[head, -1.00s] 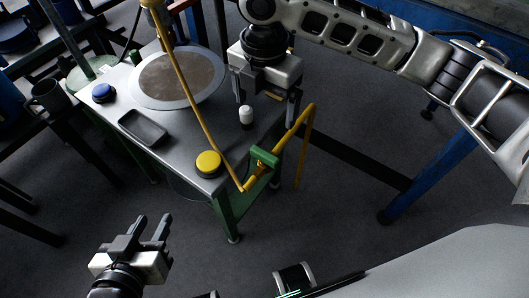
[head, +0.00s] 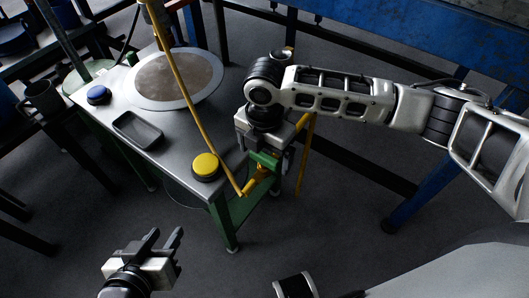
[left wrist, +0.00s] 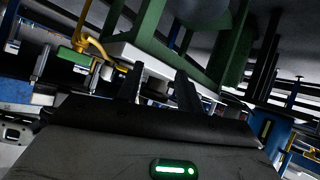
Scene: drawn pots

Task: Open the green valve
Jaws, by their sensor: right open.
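The green valve (head: 264,160) is a green handle on a yellow pipe (head: 198,115) at the front right corner of the metal table. My right gripper (head: 268,155) comes down from above at the valve, jaws open, with a finger on either side of the handle; whether they touch it I cannot tell. The gripper body hides part of the valve and pipe. My left gripper (head: 167,240) is open and empty, low in front of the table. In the left wrist view its two fingers (left wrist: 160,92) stand apart, and the green valve (left wrist: 72,55) shows at upper left.
The metal table (head: 180,150) holds a yellow button (head: 205,166), a blue button (head: 99,95), a dark tray (head: 138,130) and a round plate (head: 173,80). A blue beam frame (head: 430,180) stands at right. The floor in front is clear.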

